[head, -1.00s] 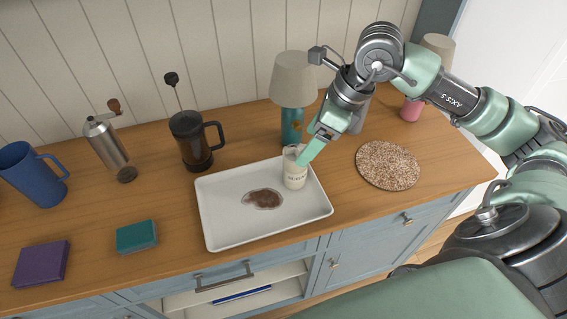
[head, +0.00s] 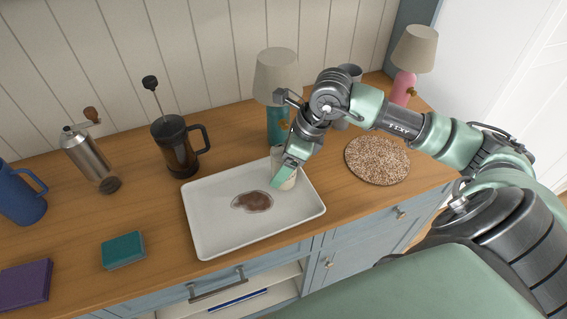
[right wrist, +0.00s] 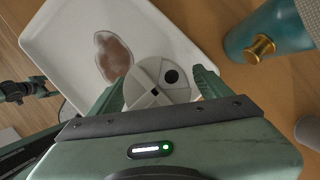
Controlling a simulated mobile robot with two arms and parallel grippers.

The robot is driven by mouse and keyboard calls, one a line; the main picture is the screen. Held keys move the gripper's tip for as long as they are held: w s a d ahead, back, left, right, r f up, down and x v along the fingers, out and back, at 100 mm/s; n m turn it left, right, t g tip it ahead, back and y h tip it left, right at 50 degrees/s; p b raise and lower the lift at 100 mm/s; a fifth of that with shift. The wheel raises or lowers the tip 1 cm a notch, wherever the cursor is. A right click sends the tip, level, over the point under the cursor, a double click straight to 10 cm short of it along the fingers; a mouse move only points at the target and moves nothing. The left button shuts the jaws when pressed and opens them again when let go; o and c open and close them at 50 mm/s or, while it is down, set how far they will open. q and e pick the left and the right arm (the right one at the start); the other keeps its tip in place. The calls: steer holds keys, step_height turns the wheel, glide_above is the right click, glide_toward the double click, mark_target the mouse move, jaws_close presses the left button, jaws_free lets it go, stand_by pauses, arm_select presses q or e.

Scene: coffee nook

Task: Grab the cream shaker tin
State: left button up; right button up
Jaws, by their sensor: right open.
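The cream shaker tin (head: 276,157) stands upright at the right end of the white tray (head: 205,222) in the head view, partly hidden by my right gripper (head: 284,170). In the right wrist view, the round top of the tin (right wrist: 158,80), with a dark round spot, lies between the two green fingers of my right gripper (right wrist: 160,88). The jaws are open, one finger on each side of the tin. I cannot tell whether a finger touches it.
A brown spill (head: 252,201) lies on the tray left of the tin. A teal-based lamp (head: 278,125) stands close behind it. A round speckled mat (head: 377,160) is to the right, a French press (head: 176,146) to the left. A teal block (head: 124,250) lies front left.

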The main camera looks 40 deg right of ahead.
steer(key=shift+f, duration=0.1)
steer(key=shift+c, duration=0.3)
steer(key=c, duration=1.5)
